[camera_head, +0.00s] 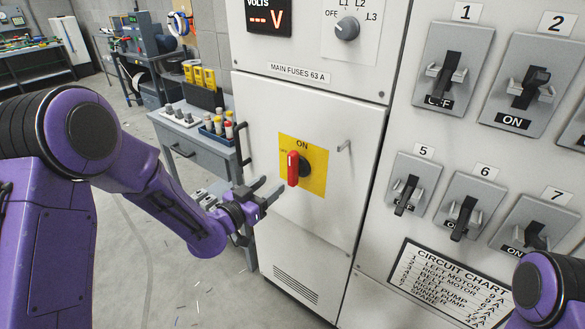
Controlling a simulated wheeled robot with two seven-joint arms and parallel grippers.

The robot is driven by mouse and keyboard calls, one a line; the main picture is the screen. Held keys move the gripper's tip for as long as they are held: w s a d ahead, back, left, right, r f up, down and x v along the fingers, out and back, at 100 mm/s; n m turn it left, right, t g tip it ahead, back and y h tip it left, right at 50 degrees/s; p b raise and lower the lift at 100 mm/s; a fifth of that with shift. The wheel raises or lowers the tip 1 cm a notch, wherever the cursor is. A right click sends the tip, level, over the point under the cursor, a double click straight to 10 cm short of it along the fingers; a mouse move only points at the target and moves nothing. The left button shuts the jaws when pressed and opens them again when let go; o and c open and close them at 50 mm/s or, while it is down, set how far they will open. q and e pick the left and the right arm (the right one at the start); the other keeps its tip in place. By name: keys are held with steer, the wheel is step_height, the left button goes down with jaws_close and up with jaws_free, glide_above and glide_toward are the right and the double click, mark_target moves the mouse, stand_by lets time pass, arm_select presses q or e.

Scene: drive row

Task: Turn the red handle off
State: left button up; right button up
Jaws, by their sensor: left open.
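The red handle (293,169) is a rotary switch on a yellow plate (317,179) on the white cabinet door. It stands about upright, with "ON" printed above it; smaller lettering at the plate's left edge is hard to read. My left gripper (271,190) is open and empty, just left of and slightly below the red handle, its fingers pointing toward the cabinet. It looks apart from the handle. Of my right arm only a purple link shows at the lower right; its gripper is out of view.
Right of the door, a panel carries several numbered lever switches (448,80) and a circuit chart (445,285). A grey dial (347,29) and a volts display (269,14) sit above. A small door latch (344,146) sticks out. A grey workbench (205,150) stands left of the cabinet.

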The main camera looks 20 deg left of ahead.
mark_target(290, 168)
arm_select(q)
steer(key=p+x, duration=0.1)
steer(key=x, duration=0.2)
steer(key=p+x, duration=0.1)
steer(key=x, duration=0.2)
steer(key=p+x, duration=0.1)
steer(key=x, duration=0.2)
steer(key=shift+w+d+r, duration=0.25)
steer(key=shift+w+r, duration=0.05)
steer(key=shift+r, duration=0.05)
steer(key=shift+w+d+f, duration=0.1)
steer(key=shift+w+d, duration=0.1)
steer(key=shift+w, duration=0.25)
jaws_close()
